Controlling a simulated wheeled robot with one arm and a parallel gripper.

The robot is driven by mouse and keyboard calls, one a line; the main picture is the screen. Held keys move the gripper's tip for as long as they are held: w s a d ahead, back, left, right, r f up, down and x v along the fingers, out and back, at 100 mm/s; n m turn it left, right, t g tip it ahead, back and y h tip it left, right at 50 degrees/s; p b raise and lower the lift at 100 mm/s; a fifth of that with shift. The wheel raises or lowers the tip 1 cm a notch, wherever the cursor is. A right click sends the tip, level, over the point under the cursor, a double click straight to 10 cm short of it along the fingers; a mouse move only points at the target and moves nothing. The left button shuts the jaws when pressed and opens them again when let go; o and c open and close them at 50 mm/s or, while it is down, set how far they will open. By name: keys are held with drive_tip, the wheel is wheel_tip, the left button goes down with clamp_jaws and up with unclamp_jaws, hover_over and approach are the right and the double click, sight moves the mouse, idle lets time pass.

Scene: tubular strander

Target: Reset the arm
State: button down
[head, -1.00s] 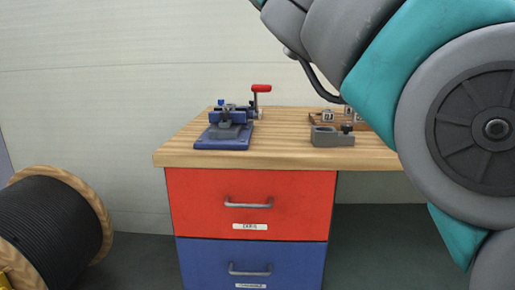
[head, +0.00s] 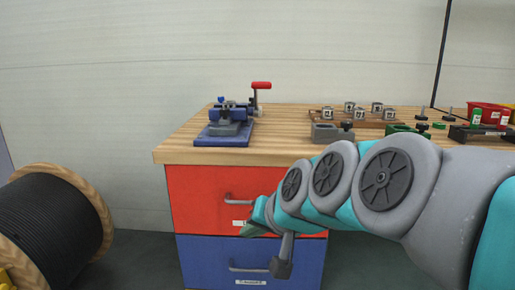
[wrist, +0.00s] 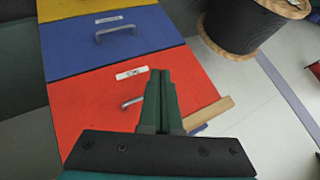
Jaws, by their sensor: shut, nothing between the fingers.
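My arm (head: 340,185) reaches from the right edge of the head view across the front of the workbench. My gripper (head: 247,231) is at its far end, in front of the red drawer (head: 190,195). In the wrist view my gripper (wrist: 160,75) has its two green fingers together, shut and empty. The fingers overlap the red drawer (wrist: 85,105) and its handle (wrist: 131,103) in that picture. I cannot tell how far they are from the drawer front.
A blue clamp fixture (head: 224,132) stands on the wooden benchtop (head: 285,150), with small metal blocks on a wooden tray (head: 350,121) and a red bin (head: 488,115) further right. A blue drawer (head: 200,262) is below. A black cable reel (head: 50,225) stands on the floor left.

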drive_tip(key=s+d+f+g+h, duration=0.1)
drive_tip(key=s+d+f+g, duration=0.2)
drive_tip(key=s+d+f, duration=0.2)
drive_tip(key=s+d+f+g+h, duration=0.2)
drive_tip(key=s+d+f, duration=0.4)
drive_tip(key=s, duration=0.5)
drive_tip(key=s+d+f+n+g+h, duration=0.1)
drive_tip(key=s+d+f+g+h, duration=0.1)
drive_tip(key=s+d+f+g, duration=0.2)
drive_tip(key=s+d+f, duration=0.1)
drive_tip(key=s+f, duration=0.2)
drive_tip(key=s, duration=0.1)
drive_tip(key=shift+s+d, duration=0.2)
drive_tip(key=shift+s, duration=0.1)
drive_tip(key=shift+w+a+f, duration=0.1)
